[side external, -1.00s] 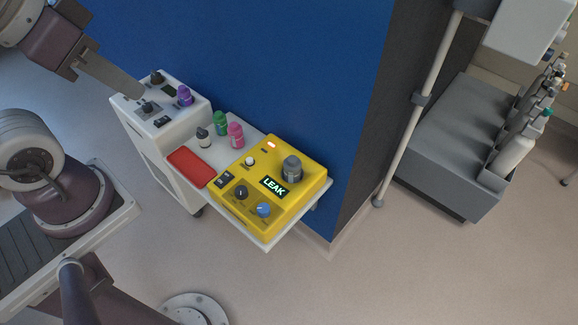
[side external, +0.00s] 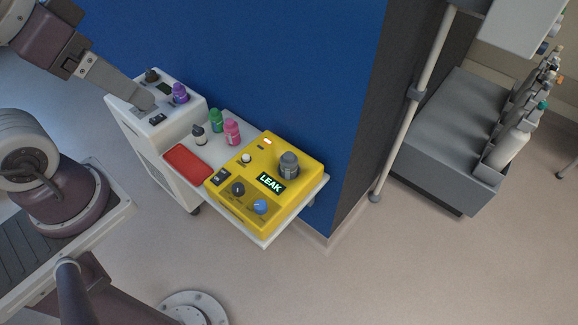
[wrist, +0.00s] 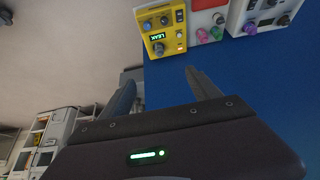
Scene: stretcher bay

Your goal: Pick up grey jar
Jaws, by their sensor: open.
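The grey jar (side external: 288,163) stands upright on the yellow box with the LEAK display, at its back right corner in the side view. In the wrist view the jar (wrist: 158,47) is small, beyond the fingertips and roughly between them. My gripper (wrist: 161,78) is open and empty, its two fingers apart. In the side view the gripper (side external: 146,100) is at the upper left, overlapping the white cabinet top in the picture, well left of the jar. I cannot tell its height there.
The yellow box (side external: 230,202) sits on a white shelf (side external: 262,240). Beside it are a red pad (side external: 188,164) and pink (side external: 232,131), green (side external: 216,120) and white (side external: 199,135) bottles. A purple bottle (side external: 180,93) stands on the white cabinet (side external: 187,119). A blue wall (side external: 250,60) rises behind.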

